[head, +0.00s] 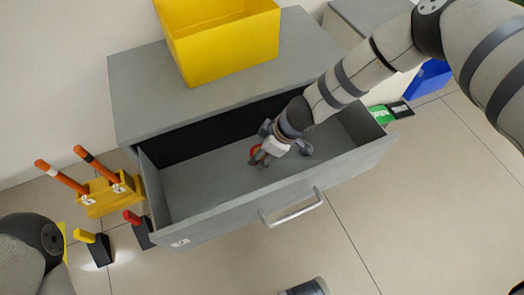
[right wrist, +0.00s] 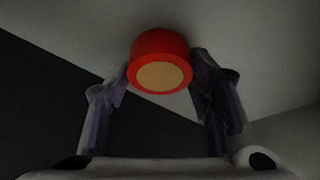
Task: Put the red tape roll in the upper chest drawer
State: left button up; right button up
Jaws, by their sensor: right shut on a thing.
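The red tape roll (right wrist: 160,48) is between the fingertips of my right gripper (right wrist: 163,75) in the right wrist view, with a finger against each side. In the head view only a bit of the roll (head: 254,150) shows beside my right gripper (head: 262,158). The upper chest drawer (head: 215,186) is pulled open, and my right gripper is inside its opening. I cannot tell whether the roll touches the drawer floor. The drawer has a silver handle (head: 292,210) on its front. My left gripper is not in view; only my arm shows at lower left.
A yellow bin (head: 225,45) stands on the grey chest top (head: 135,85). A yellow rack (head: 108,197) with orange-handled tools is left of the drawer. Dark blocks with yellow (head: 97,250) and red (head: 140,228) tops stand nearby. A blue bin (head: 428,80) is at right. The drawer floor is otherwise largely clear.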

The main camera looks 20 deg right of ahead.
jog(key=o, duration=0.8)
jog(key=shift+f, duration=0.1)
jog(key=o, duration=0.5)
jog(key=shift+c, duration=0.2)
pick_arm(q)
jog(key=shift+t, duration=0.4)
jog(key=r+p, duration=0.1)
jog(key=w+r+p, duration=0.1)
jog(key=p, duration=0.1)
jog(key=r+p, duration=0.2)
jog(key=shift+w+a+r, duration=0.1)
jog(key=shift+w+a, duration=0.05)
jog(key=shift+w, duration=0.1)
pick_arm(e)
jog(key=v, duration=1.2)
jog(key=shift+r, duration=0.25)
